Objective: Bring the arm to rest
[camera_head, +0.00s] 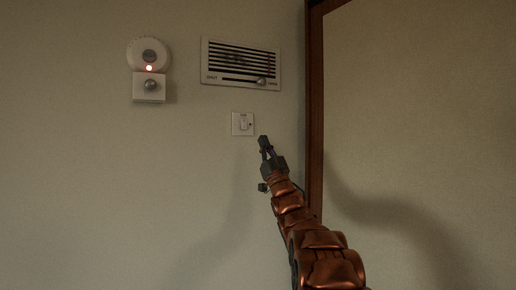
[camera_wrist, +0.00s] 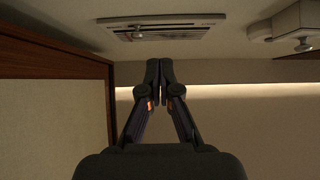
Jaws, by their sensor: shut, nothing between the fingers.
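My gripper (camera_head: 264,143) is at the end of my copper-coloured arm, in the middle of the head view. It is raised in front of the wall, just below and right of a white switch plate (camera_head: 242,124). In the wrist view my gripper (camera_wrist: 160,80) has its two dark fingertips together, with nothing between them. I cannot tell from the head view whether the fingertips touch the wall.
A vent with a slider (camera_head: 240,64) is on the wall above the switch plate; the wrist view also shows it (camera_wrist: 160,25). A round white device with a red light (camera_head: 149,56) is at upper left. A brown wooden frame (camera_head: 315,110) stands right of my gripper.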

